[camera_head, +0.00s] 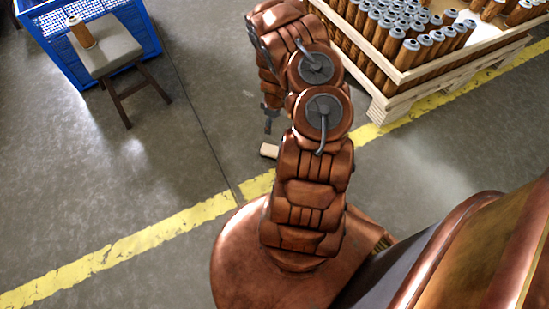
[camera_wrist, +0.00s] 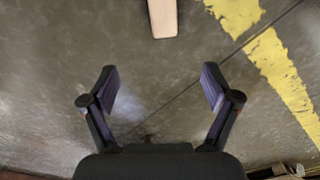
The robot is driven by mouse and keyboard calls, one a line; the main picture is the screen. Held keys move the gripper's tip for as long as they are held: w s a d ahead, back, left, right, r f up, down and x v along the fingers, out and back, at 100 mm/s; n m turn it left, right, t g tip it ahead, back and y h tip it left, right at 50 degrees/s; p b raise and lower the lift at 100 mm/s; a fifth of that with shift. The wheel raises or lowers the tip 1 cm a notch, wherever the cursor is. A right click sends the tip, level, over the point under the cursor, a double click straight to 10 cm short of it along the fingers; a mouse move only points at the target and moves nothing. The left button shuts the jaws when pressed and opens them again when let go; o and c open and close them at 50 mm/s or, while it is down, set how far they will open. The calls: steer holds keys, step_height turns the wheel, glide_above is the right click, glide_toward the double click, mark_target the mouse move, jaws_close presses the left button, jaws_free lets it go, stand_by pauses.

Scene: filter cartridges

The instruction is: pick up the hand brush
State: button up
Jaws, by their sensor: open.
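The hand brush shows only in part. In the head view a short pale wooden piece of it (camera_head: 269,150) lies on the floor beside my arm, and the rest is hidden behind the arm. In the wrist view its pale wooden end (camera_wrist: 163,18) enters from the top edge, between the lines of the two fingers but beyond their tips. My gripper (camera_wrist: 158,88) is open and empty, with bare floor between its fingers. In the head view my gripper (camera_head: 269,118) hangs above the floor, just up from the wooden piece. Bristles are not visible.
A wooden crate (camera_head: 403,78) of copper-coloured cartridges stands on a pallet at upper right. A stool (camera_head: 110,52) with one cartridge on it stands by a blue crate (camera_head: 50,48) at upper left. A yellow line (camera_head: 130,245) crosses the floor. The floor between is clear.

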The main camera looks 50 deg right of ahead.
steer(key=b, duration=0.4)
glide_above(275, 150)
steer(key=shift+n+t, duration=0.3)
steer(key=shift+n, duration=0.1)
steer(key=f, duration=1.5)
steer(key=shift+a, duration=0.2)
steer(key=shift+w+f+b, duration=0.1)
steer(key=shift+f+b, duration=0.8)
steer(key=shift+f, duration=0.45)
step_height(275, 150, down, 5)
steer(key=b, duration=0.4)
steer(key=shift+w+d+f+b, duration=0.1)
steer(key=shift+f+b, duration=0.05)
steer(key=shift+b, duration=0.25)
steer(key=shift+c, duration=0.2)
